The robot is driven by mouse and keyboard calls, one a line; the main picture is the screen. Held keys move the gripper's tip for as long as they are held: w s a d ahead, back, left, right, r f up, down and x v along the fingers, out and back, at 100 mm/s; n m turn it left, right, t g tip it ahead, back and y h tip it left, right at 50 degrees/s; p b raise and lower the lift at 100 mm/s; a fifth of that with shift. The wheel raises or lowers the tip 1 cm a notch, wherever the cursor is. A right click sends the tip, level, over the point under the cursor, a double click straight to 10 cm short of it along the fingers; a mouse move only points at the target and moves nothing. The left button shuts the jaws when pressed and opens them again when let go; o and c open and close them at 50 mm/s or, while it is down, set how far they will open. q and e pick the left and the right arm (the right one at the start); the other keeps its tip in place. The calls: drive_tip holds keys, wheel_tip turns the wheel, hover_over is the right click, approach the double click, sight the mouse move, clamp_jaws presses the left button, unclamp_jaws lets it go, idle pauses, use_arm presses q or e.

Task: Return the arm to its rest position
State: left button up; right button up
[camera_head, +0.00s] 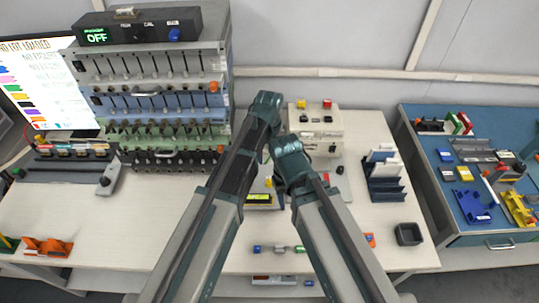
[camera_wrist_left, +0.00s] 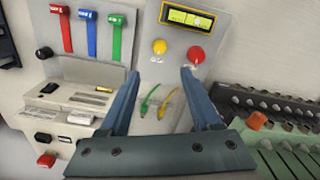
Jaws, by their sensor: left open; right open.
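In the head view both of my arms reach up from the bottom edge over the table (camera_head: 150,215). My left gripper (camera_head: 266,108) is the higher one, near the left side of a cream machine (camera_head: 325,145). In the left wrist view its two fingers (camera_wrist_left: 160,76) are apart, with nothing held between them. Beyond them is a grey panel with a yellow button (camera_wrist_left: 160,47), a red button (camera_wrist_left: 197,55), and green and yellow leads (camera_wrist_left: 150,100). My right gripper (camera_head: 285,150) is just below and right of the left one; its fingertips are hard to make out.
A tall rack of slotted trays (camera_head: 150,75) stands close on the left, with a control box reading OFF (camera_head: 137,28) on top. A dark blue stand (camera_head: 385,180) and a dark bin (camera_head: 408,234) are on the right. A blue table (camera_head: 480,236) with parts stands further right.

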use_arm(q)
drive_tip(key=s+a+m, duration=0.2)
drive_tip(key=s+a, duration=0.4)
drive_tip(key=a, duration=0.3)
drive_tip(key=s+a+m, duration=0.1)
drive_tip(key=s+a, duration=0.5)
drive_tip(key=a, duration=0.2)
drive_tip(key=s+d+m+y, duration=0.1)
drive_tip(key=s+d+m, duration=0.3)
drive_tip(key=d, duration=0.7)
drive_tip(key=shift+s, duration=0.65)
